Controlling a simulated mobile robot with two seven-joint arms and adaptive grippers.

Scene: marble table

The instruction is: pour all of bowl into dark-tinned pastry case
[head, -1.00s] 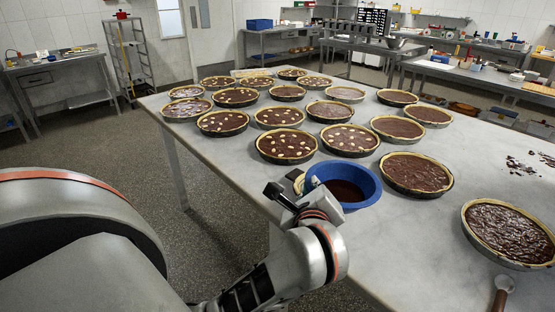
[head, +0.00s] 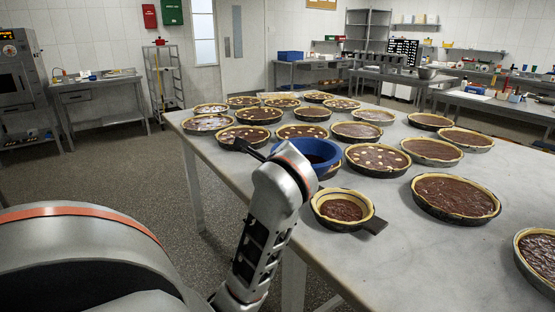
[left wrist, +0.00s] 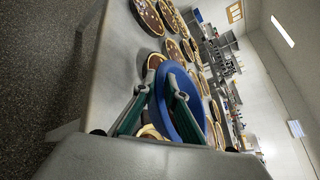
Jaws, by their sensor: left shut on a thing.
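The blue bowl (head: 335,170) is partly hidden behind my left wrist in the head view. It also shows in the left wrist view (left wrist: 184,118). Its inside looks dark; how much it holds is unclear. My left gripper (left wrist: 161,82) is shut on the bowl's rim. A small pastry case (head: 322,216) with pale crust and a dark outside stands just in front and right of the bowl. Brown filling (head: 342,209) lies in it. My right gripper is not in view.
Several filled chocolate tarts cover the marble table (head: 400,262) behind and to the right, including a large one (head: 455,195) close to the small case. Bare marble lies in front. The table's left edge is close to my left arm.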

